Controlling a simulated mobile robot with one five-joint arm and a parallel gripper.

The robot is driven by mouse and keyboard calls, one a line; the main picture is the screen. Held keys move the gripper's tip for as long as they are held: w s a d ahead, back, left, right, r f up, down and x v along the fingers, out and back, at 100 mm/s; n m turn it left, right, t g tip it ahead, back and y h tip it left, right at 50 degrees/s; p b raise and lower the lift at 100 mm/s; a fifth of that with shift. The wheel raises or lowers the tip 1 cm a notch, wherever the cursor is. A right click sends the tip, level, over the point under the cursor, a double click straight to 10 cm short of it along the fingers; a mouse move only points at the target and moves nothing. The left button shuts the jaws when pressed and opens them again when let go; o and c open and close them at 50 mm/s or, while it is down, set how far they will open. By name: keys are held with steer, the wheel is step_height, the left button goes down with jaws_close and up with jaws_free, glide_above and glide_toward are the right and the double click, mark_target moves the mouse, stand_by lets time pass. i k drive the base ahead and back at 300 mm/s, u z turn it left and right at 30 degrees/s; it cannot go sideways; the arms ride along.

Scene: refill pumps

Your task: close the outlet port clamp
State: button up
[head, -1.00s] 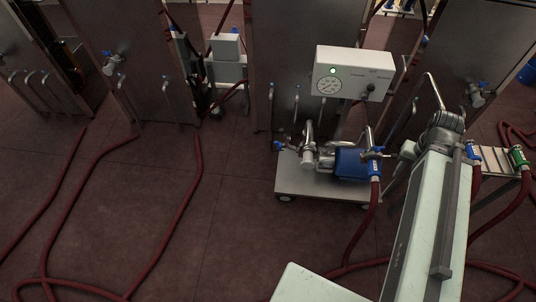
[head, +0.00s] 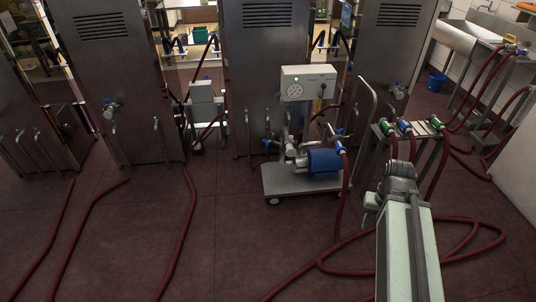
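A wheeled pump cart (head: 290,186) stands right of centre on the floor, carrying a blue motor (head: 324,160) and a steel pump head (head: 291,153) with pipe ports. A blue hose fitting (head: 341,147) joins a dark red hose at the cart's right side. The clamps on the ports are too small to tell which is the outlet one, or whether it is open or shut. My arm rises at the lower right, in front of the cart and to its right.
A grey control box (head: 309,84) with a green light is above the pump. Tall steel cabinets (head: 272,60) stand behind. A small hose rack (head: 421,128) is to the right. Red hoses (head: 455,222) lie across the floor. Floor in front of the cart is partly clear.

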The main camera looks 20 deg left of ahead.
mark_target(267, 128)
steer(key=u, duration=0.95)
steer(key=i, duration=0.95)
steer(key=u, duration=2.5)
steer(key=k, duration=0.7)
steer(key=z, duration=0.85)
